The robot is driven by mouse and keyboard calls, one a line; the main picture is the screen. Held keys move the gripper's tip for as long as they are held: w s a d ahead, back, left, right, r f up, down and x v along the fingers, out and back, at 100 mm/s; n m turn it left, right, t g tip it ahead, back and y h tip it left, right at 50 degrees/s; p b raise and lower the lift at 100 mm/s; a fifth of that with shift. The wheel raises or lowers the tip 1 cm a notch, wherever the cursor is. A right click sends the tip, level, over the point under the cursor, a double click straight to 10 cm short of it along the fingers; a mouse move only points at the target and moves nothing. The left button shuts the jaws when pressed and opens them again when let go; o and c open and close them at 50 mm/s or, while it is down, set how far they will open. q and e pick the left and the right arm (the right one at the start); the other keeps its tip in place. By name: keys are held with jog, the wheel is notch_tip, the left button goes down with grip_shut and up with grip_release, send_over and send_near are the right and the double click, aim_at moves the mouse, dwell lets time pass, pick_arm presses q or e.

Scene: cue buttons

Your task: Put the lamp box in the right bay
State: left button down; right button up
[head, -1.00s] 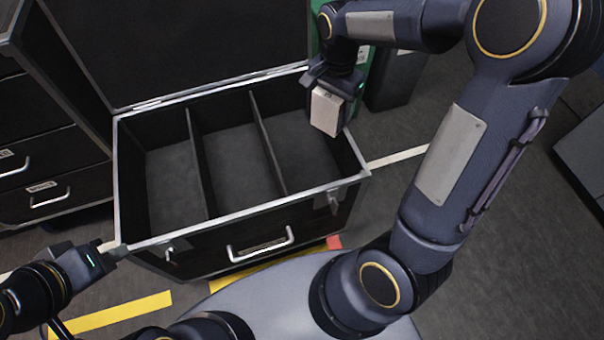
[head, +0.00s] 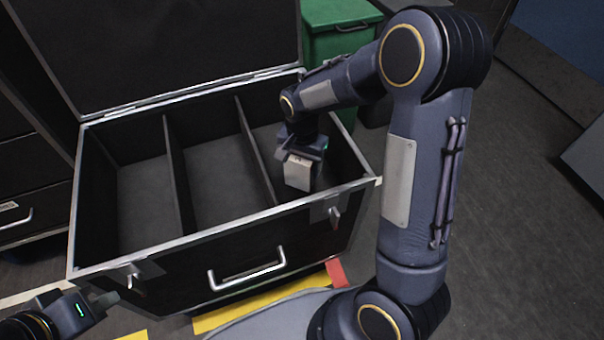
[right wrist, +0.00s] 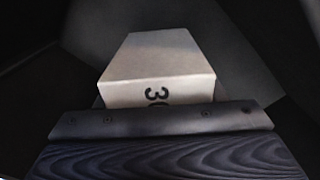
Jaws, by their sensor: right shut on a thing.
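The lamp box (head: 298,172) is a small pale box in my right gripper (head: 301,157), which is shut on it. It is in the right bay (head: 331,170) of the open black case (head: 223,243), below the rim level. I cannot tell whether the box touches the bay floor. In the right wrist view the box (right wrist: 157,68) shows pale with dark printed marks, held at the finger, with dark surfaces around it. My left gripper (head: 108,298) is at the lower left, outside the case; its fingers are too small to tell open or shut.
Two dividers split the case; the left bay (head: 146,208) and middle bay (head: 222,190) are empty. The raised lid (head: 170,45) stands behind. A green bin (head: 335,30) is behind at the right, a dark drawer cabinet (head: 30,180) at the left. Open floor (head: 510,190) lies right.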

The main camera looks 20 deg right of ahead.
notch_tip(320, 180, down, 3)
jog(key=shift+f+b, duration=0.15)
jog(key=shift+b, duration=0.3)
jog(key=shift+f, duration=0.1)
jog(key=o, duration=1)
